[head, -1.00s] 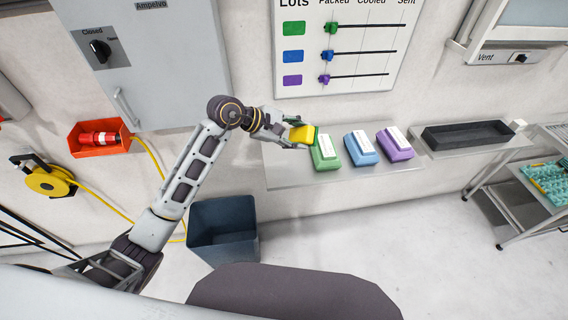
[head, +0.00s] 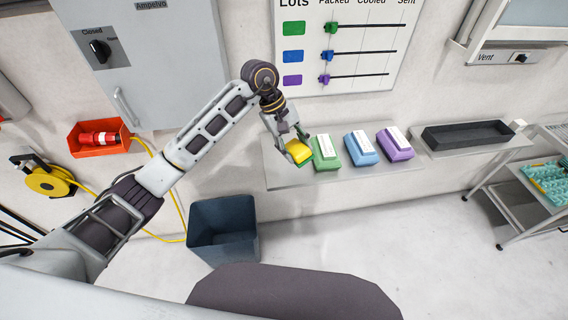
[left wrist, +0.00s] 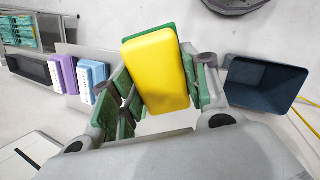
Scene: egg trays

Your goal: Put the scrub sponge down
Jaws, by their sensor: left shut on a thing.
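The scrub sponge is yellow with a green side; in the head view the sponge (head: 299,150) is at the left end of the wall shelf (head: 283,181). My left gripper (head: 297,151) is shut on it, pointing down. In the left wrist view the sponge (left wrist: 158,70) fills the middle, between the green finger pads of the gripper (left wrist: 160,85). From these views I cannot tell whether the sponge touches the shelf. My right gripper is in neither view.
Green (head: 326,153), blue (head: 361,147) and purple (head: 395,144) cartons stand right of the sponge. A black tray (head: 467,135) lies farther right. A dark open bin (head: 222,228) stands on the floor below left. The shelf's front left strip is bare.

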